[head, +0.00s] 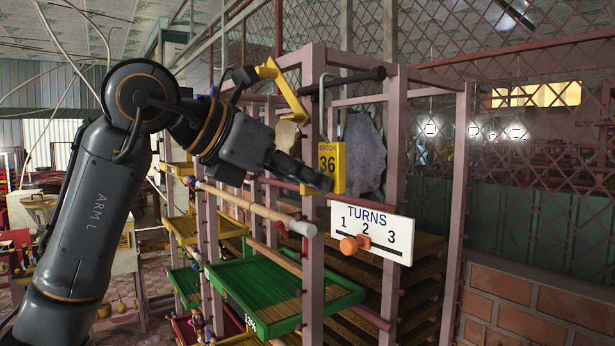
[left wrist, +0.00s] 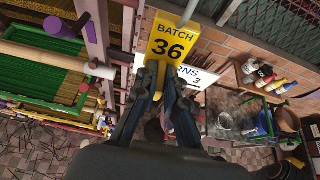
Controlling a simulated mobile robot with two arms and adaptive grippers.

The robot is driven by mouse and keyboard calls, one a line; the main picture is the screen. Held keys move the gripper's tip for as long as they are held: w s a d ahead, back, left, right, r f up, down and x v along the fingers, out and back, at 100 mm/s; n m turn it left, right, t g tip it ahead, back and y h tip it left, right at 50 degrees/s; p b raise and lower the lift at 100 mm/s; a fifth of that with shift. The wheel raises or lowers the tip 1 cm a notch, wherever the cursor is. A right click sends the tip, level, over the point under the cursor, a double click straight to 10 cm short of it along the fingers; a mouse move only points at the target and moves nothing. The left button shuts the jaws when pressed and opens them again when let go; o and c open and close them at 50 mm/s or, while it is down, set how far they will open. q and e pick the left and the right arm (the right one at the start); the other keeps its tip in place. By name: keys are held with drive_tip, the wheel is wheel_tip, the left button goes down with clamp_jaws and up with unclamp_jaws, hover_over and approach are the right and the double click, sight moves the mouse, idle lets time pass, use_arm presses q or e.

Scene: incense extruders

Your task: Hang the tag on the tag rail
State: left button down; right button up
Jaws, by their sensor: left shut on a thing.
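The yellow tag (head: 331,168), marked BATCH 36, hangs upright in front of the rack in the head view. A grey wire hook (head: 322,108) rises from its top. My left gripper (head: 318,180) is shut on the tag's lower part; the left wrist view shows its fingers (left wrist: 163,85) at the lower part of the tag (left wrist: 172,42). A dark rod (head: 350,80), which looks like the tag rail, sticks out near the rack's top. The hook's upper end overlaps the rod; I cannot tell whether they touch. My right gripper is out of view.
A white TURNS board (head: 372,228) with an orange knob (head: 355,244) is just below right of the tag. A pale roller (head: 255,208) and a green tray (head: 270,290) lie below my left arm. A yellow bracket (head: 282,90) is left of the rod.

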use_arm(q)
drive_tip(key=c, duration=1)
unclamp_jaws()
drive_tip(key=shift+s+a, duration=0.1)
drive_tip(key=s+a+b, duration=0.1)
drive_tip(key=a, duration=0.1)
drive_tip(key=s+a+b, duration=0.1)
drive_tip(key=s+a, duration=0.1)
drive_tip(key=s+a+b, duration=0.1)
drive_tip(key=s+a, duration=0.1)
drive_tip(key=a, duration=0.1)
drive_tip(key=shift+s, duration=0.1)
idle(0.4)
